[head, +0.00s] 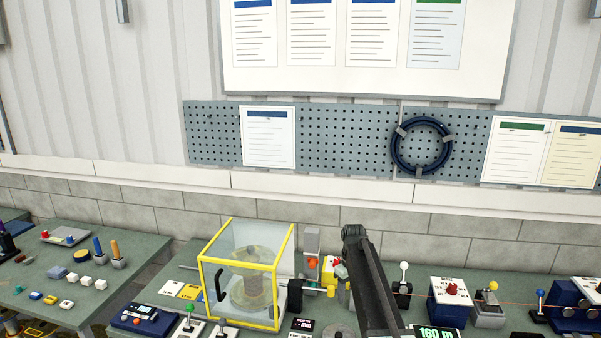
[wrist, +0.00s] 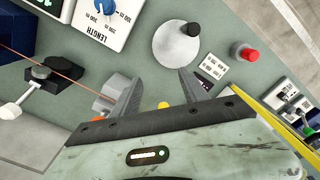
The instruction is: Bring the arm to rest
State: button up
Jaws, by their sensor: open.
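My gripper (wrist: 160,78) shows in the wrist view with its two grey fingers apart and nothing between them. It is over the green bench top, near a grey disc (wrist: 172,45). A grey cylindrical part (wrist: 114,90) lies close beside or behind the left finger; I cannot tell whether they touch. In the head view my dark arm stands raised at the lower middle, in front of the bench; the fingers cannot be made out there.
A yellow-framed clear case (head: 224,292) with a spool inside stands left of my arm. A white-knobbed lever (head: 403,282) and a red-knobbed box (head: 451,301) stand to its right. An orange wire (wrist: 42,60) crosses the bench. A red button (wrist: 246,53) lies beyond the disc.

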jog(key=s+f+m+b, duration=0.2)
jog(key=s+f+b, duration=0.2)
jog(key=s, duration=0.5)
jog(key=s+f+m+b, duration=0.2)
jog(key=s+f+b, duration=0.2)
jog(key=s, duration=0.5)
jog(key=s+f+m+b, duration=0.2)
jog(key=s+f+b, duration=0.2)
jog(key=s, duration=0.6)
jog(key=shift+f+m+b, duration=0.3)
jog(key=shift+f+m, duration=0.1)
jog(key=shift+f, duration=0.3)
